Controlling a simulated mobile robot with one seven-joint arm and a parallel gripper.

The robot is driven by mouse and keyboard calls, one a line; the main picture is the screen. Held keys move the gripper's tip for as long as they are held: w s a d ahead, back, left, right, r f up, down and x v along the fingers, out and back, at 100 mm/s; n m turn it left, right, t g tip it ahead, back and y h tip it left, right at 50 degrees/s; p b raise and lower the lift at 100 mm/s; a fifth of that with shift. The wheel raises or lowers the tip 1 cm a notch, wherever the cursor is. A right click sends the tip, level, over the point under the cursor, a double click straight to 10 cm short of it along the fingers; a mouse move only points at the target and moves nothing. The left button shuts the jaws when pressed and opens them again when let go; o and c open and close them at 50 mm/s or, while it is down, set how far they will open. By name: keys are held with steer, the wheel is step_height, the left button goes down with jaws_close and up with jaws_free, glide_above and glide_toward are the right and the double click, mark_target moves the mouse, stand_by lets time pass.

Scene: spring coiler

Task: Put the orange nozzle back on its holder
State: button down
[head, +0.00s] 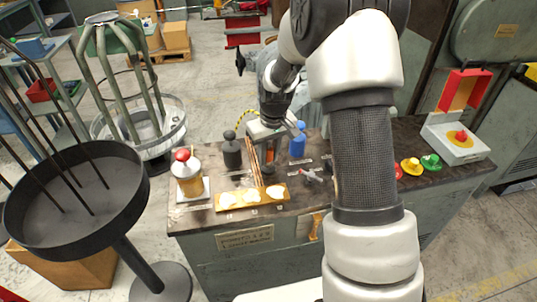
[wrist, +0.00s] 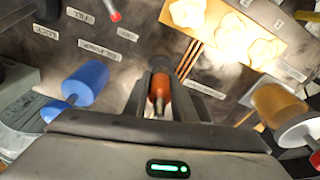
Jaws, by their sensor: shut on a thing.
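The orange nozzle (wrist: 159,88) is between the two fingers of my gripper (wrist: 160,104), which is shut on it, in the wrist view. A dark round piece (wrist: 157,62) shows just beyond the nozzle; I cannot tell whether it is the holder or whether the nozzle touches it. In the head view, my gripper (head: 269,155) points down over the workbench, between the dark grey bottle and the blue bottle, with a little orange showing between its fingers. The nozzle's lower end is hidden there.
The blue bottle (head: 297,140) stands right of my gripper, the dark grey bottle (head: 231,151) left. Thin copper rods (head: 254,162) stand close beside it. In front lie a wooden board (head: 234,206) with pale shapes and a small red-tipped tool (head: 311,176). An amber bottle (head: 188,180) is far left.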

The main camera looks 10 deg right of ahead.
steer(key=shift+f+b, duration=0.4)
steer(key=shift+f, duration=0.15)
stand_by(1.0)
steer(key=c, duration=1.4)
jaws_free()
steer(key=r+p, duration=0.4)
steer(key=r, duration=0.6)
steer(key=s+r+p, duration=0.1)
steer(key=r+p, duration=0.3)
steer(key=r, duration=0.6)
steer(key=s+r+p, duration=0.1)
steer(key=r+p, duration=0.4)
steer(key=r, duration=0.5)
steer(key=shift+s+d+r, duration=0.1)
steer(key=shift+s+d, duration=0.15)
steer(key=shift+d, duration=0.1)
